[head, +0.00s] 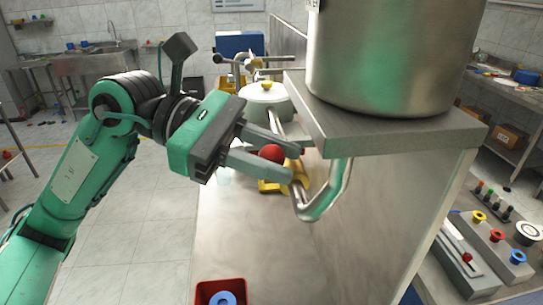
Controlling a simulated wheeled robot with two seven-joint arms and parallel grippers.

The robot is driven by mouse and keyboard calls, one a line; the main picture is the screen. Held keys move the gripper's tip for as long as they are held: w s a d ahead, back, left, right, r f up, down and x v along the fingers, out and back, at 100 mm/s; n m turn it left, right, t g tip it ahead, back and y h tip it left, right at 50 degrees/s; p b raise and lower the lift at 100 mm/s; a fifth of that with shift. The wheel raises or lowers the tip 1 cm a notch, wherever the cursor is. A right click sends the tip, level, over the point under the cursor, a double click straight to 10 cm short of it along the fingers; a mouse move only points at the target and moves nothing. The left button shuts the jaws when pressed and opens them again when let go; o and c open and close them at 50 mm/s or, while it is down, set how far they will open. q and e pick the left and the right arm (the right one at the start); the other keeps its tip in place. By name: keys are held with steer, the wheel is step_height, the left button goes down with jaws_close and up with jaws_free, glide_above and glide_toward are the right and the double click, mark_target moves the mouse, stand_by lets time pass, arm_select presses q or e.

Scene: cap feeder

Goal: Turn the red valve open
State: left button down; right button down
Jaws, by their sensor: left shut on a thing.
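The red valve (272,153) shows as a round red knob beside the bent steel pipe (322,203), under the shelf that carries the large steel pot (390,60). My left gripper (291,163) reaches in from the left, with one finger on each side of the red knob, and is shut on it. The fingers hide part of the knob and its stem, so I cannot tell how far the valve is turned. My right gripper is not in view.
A steel shelf edge (390,138) lies close right of my gripper. A lidded pot (265,100) stands behind it, and a yellow part (268,186) lies below. A red bin (221,291) holding a blue ring is at the bottom. The counter between is mostly clear.

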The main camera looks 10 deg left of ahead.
arm_select(q)
steer(key=c, duration=1.2)
jaws_free()
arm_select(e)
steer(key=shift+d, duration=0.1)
arm_select(q)
steer(key=shift+o, duration=0.2)
steer(key=shift+a, duration=0.1)
steer(key=shift+a, duration=0.25)
steer(key=b+v, duration=0.4)
steer(key=v, duration=0.9)
steer(key=shift+r, duration=0.2)
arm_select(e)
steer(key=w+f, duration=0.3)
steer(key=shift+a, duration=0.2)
arm_select(q)
steer(key=shift+s, duration=0.1)
